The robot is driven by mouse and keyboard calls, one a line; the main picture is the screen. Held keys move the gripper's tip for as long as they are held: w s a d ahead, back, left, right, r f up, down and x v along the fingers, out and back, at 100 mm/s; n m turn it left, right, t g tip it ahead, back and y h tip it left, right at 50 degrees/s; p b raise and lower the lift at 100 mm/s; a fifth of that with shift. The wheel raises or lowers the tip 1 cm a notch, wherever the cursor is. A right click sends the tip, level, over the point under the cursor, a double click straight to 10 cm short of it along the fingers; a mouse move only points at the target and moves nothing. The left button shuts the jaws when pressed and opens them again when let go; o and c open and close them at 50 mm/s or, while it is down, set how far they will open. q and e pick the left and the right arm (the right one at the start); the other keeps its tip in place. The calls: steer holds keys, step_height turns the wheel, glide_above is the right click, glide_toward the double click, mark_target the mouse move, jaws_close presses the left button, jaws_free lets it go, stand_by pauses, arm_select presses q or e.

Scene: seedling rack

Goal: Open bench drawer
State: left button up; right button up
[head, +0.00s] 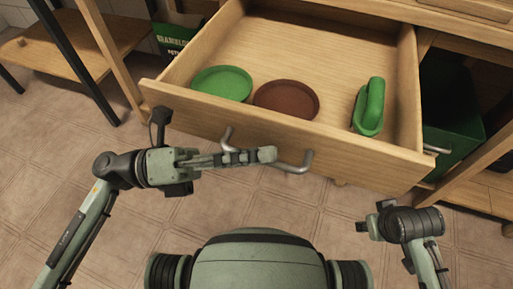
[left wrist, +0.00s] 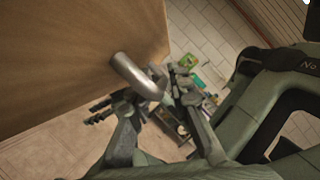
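The bench drawer (head: 330,50) is pulled far out of the bench in the head view, its inside showing. A green round saucer (head: 222,83), a brown round saucer (head: 287,98) and a green scoop-like thing (head: 369,105) lie in it. A bent metal handle (head: 297,164) is on its front; it also shows in the left wrist view (left wrist: 140,78). My left gripper (head: 265,155) is at the handle, its fingers apart on either side of it in the left wrist view (left wrist: 150,95). Contact is unclear.
A dark green bin (head: 455,130) stands under the bench, right of the drawer. A wooden shelf rack (head: 60,50) with dark legs stands at the left. A green box (head: 172,40) is behind the drawer's left side. The tiled floor (head: 60,150) before the drawer is clear.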

steer(key=shift+f, duration=0.1)
arm_select(q)
jaws_close()
steer(key=shift+w, duration=0.1)
steer(key=w, duration=0.2)
steer(key=w+d+b, duration=0.1)
steer(key=w, duration=0.2)
steer(key=w+d, duration=0.1)
steer(key=w, duration=0.1)
steer(key=shift+w+d+f, duration=0.1)
steer(key=shift+w+d, duration=0.1)
steer(key=shift+d, duration=0.05)
arm_select(e)
steer(key=v, duration=0.3)
steer(key=shift+s+d+r, duration=0.1)
steer(key=shift+d+r, duration=0.2)
steer(key=shift+d, duration=0.05)
arm_select(q)
jaws_free()
